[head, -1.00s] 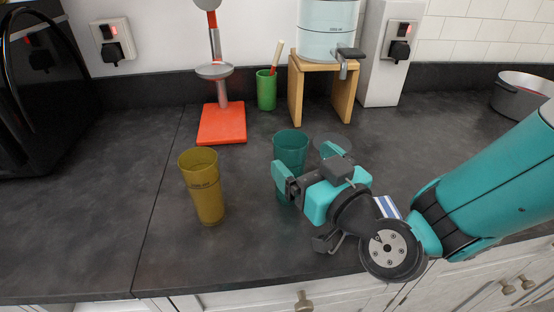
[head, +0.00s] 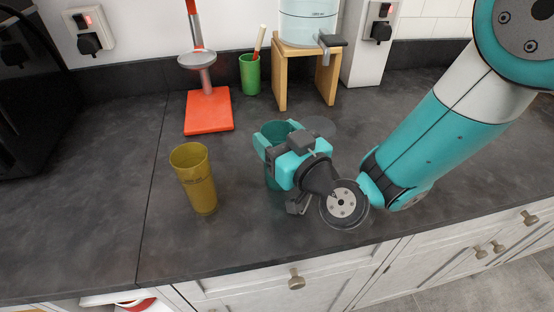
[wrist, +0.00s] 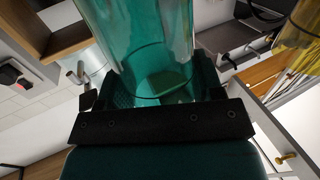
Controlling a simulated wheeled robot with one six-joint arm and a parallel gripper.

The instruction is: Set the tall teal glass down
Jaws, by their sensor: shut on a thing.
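The tall teal glass (head: 281,129) is upright at the dark countertop in the head view, partly hidden behind my gripper (head: 266,146). My gripper is shut around the glass's side. In the wrist view the see-through teal glass (wrist: 150,45) fills the space between the two fingers of my gripper (wrist: 155,92). Whether the base of the glass touches the countertop (head: 240,235) is hard to tell, as my gripper covers part of its lower end.
A yellow tumbler (head: 194,178) stands to the left of the glass. Behind are a red-based stand (head: 209,110), a green cup (head: 250,75) with a wooden-handled tool, and a wooden stand (head: 280,85) under a clear dispenser (head: 308,22). The counter's front edge is close.

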